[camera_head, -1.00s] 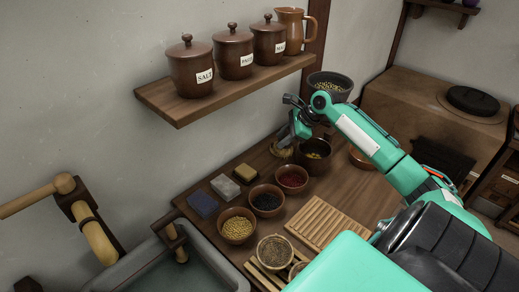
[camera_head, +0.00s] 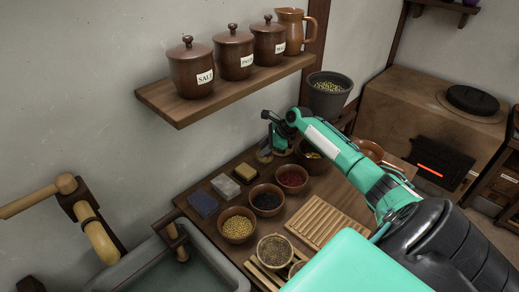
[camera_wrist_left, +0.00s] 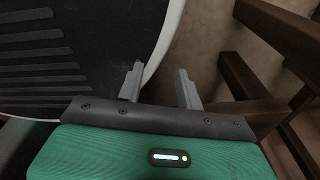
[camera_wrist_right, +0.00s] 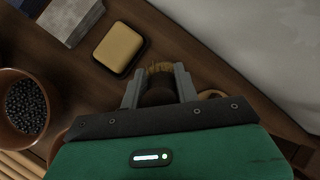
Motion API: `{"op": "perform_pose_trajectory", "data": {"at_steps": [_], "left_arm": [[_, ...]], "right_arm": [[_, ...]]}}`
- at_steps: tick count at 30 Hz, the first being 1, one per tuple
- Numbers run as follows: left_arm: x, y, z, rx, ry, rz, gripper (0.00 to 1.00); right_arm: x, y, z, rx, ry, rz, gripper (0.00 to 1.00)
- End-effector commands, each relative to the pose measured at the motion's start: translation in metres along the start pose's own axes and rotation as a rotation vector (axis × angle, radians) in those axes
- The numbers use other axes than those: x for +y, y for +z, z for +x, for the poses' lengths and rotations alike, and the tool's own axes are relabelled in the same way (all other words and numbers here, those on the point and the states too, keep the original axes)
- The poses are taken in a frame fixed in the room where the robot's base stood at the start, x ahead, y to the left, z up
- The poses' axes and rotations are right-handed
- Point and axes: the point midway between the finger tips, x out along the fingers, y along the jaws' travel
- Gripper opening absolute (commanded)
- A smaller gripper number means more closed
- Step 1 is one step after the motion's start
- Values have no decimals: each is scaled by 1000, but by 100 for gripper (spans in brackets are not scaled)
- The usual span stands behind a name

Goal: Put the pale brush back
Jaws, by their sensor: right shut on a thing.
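My right gripper (camera_head: 270,136) is over the far side of the wooden bench, left of a brown pot (camera_head: 311,155). In the right wrist view its fingers (camera_wrist_right: 158,86) are shut on a brush with a dark round part between them and tan bristles (camera_wrist_right: 160,68) beyond. The brush shows in the head view as a small tan patch (camera_head: 264,155) below the gripper, low over the bench; I cannot tell whether it touches. A tan curved thing (camera_wrist_right: 212,94) is partly hidden right of the fingers. My left gripper (camera_wrist_left: 160,88) is open and empty, away from the bench.
A yellow-topped block (camera_head: 244,172), a grey block (camera_head: 225,186) and a blue block (camera_head: 202,204) line the wall side. Bowls, including one of dark beans (camera_head: 266,200), and a slatted rack (camera_head: 325,222) fill the bench. A shelf (camera_head: 220,95) with jars overhangs behind.

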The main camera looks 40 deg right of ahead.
Motion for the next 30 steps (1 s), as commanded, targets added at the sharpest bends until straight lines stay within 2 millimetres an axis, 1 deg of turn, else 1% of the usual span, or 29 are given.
{"op": "perform_pose_trajectory", "data": {"at_steps": [2, 8, 15, 19, 21, 24, 30], "left_arm": [[0, -1, 0, 1, 0, 0, 36], [-1, 0, -6, 5, -1, 1, 36], [-3, 16, -6, -14, -3, 3, 36], [-4, 22, -6, -21, -4, 4, 36], [-4, 22, -7, -19, -4, 5, 36], [-4, 20, -7, -13, -4, 5, 36], [-5, 16, -6, -8, -4, 5, 36]], "right_arm": [[1, -5, 12, 0, 3, 2, 2], [-8, 2, 13, 77, 69, 29, 2], [-14, 8, 20, 172, 160, 68, 2], [-17, 10, 21, 213, 196, 83, 2], [-13, 3, 28, 217, 201, 85, 2], [-12, 0, 34, 215, 198, 84, 2], [-12, -1, 34, 214, 197, 83, 2]]}}
